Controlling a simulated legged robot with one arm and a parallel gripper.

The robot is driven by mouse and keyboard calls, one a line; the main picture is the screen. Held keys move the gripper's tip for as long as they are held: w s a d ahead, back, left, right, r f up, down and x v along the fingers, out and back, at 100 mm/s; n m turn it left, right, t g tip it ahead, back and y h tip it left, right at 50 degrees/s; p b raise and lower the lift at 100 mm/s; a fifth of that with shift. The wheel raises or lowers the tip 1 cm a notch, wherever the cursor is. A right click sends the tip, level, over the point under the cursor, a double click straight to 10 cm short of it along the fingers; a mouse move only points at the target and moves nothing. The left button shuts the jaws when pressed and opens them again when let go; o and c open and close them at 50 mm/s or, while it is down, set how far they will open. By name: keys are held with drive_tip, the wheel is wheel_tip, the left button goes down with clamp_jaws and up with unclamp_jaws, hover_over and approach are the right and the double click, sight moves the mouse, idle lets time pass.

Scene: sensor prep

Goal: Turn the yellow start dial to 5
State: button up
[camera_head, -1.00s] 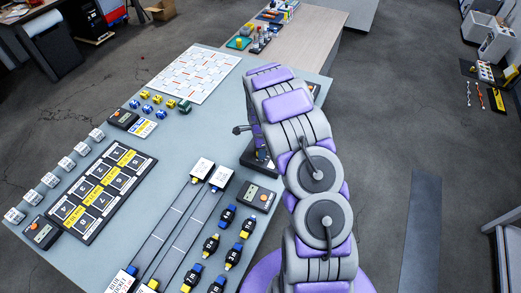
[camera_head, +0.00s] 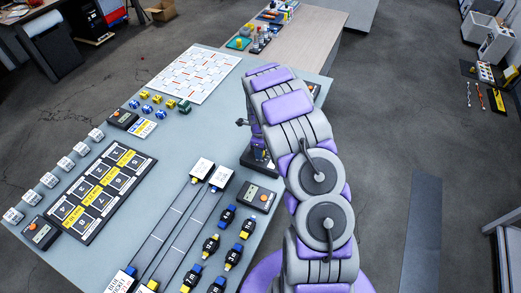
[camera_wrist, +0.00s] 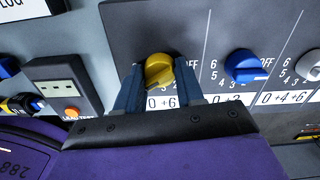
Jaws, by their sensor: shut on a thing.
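The yellow dial (camera_wrist: 160,69) sits on a dark grey panel (camera_wrist: 190,20) in the wrist view, above a white label reading "0 +6". My gripper (camera_wrist: 158,85) has its two blue-grey fingers on either side of the dial and is shut on it. The fingers hide the number scale around the yellow dial, so its setting cannot be read. In the head view my arm hides most of the panel, and the dial cannot be seen there.
A blue dial (camera_wrist: 245,66) and a white dial (camera_wrist: 309,65) stand to the right on the same panel. A small box with an orange button (camera_wrist: 71,112) lies to the left. In the head view several small parts and a numbered black tray (camera_head: 101,190) cover the table (camera_head: 150,215).

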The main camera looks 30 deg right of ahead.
drive_tip(key=shift+w+r, duration=0.2)
drive_tip(key=shift+w, duration=0.1)
drive_tip(key=o, duration=0.8)
drive_tip(key=shift+c, duration=0.2)
drive_tip(key=shift+o, duration=1.4)
drive_tip(key=shift+s+f, duration=0.15)
wheel_tip(320, 180, up, 17)
drive_tip(key=p, duration=0.2)
